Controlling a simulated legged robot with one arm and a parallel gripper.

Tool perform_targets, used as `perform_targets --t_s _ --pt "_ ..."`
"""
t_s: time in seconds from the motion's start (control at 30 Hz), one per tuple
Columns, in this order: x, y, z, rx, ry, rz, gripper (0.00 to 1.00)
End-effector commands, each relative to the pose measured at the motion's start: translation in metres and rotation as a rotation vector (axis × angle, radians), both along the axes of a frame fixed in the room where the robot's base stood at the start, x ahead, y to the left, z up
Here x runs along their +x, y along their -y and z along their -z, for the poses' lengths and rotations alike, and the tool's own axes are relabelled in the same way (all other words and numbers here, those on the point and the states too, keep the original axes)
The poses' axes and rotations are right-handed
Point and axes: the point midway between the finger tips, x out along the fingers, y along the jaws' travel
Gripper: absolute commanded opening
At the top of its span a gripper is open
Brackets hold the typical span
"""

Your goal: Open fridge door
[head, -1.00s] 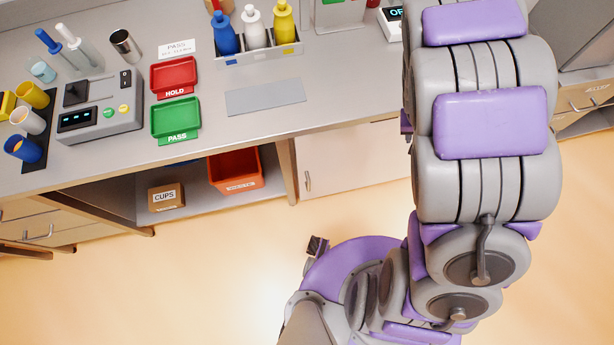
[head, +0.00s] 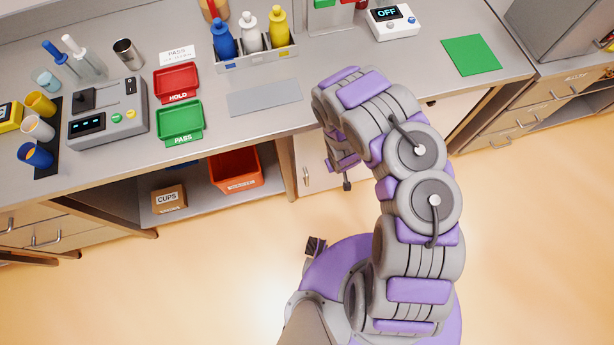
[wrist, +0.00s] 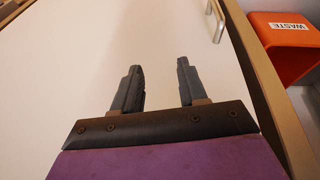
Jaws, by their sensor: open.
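The white door (head: 309,150) is under the counter, partly hidden behind my arm in the head view. It looks closed. Its small metal handle (head: 306,177) is near its left edge. In the wrist view the door (wrist: 70,70) fills most of the picture, with the handle (wrist: 215,20) at the top right. My gripper (wrist: 157,66) is open and empty in front of the door. Its two dark fingers are apart, left of and below the handle in the wrist view, and not around it. In the head view my gripper is partly hidden by my arm.
An orange waste bin (head: 235,171) and a cups box (head: 169,199) stand on the open shelf left of the door. The counter edge (head: 200,150) overhangs the door. Bottles (head: 250,32) and trays stand on the counter. The floor (head: 530,240) is clear.

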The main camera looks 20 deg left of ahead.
Motion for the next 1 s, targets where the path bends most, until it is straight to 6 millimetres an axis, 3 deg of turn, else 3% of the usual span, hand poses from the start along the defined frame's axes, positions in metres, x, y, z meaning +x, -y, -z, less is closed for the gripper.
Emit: perform_targets --t_s 0.03,0.2,0.4,0.57,1.0 --pt "-0.015 -0.012 0.013 0.025 -0.011 -0.024 0.42" --pt "-0.050 -0.045 0.042 0.110 -0.015 -0.080 0.42" --pt "-0.068 -0.061 0.055 0.157 -0.017 -0.104 0.42" --pt "-0.066 -0.066 0.068 0.160 -0.017 -0.102 0.42" --pt "-0.043 -0.088 0.145 0.158 -0.018 -0.103 0.42"
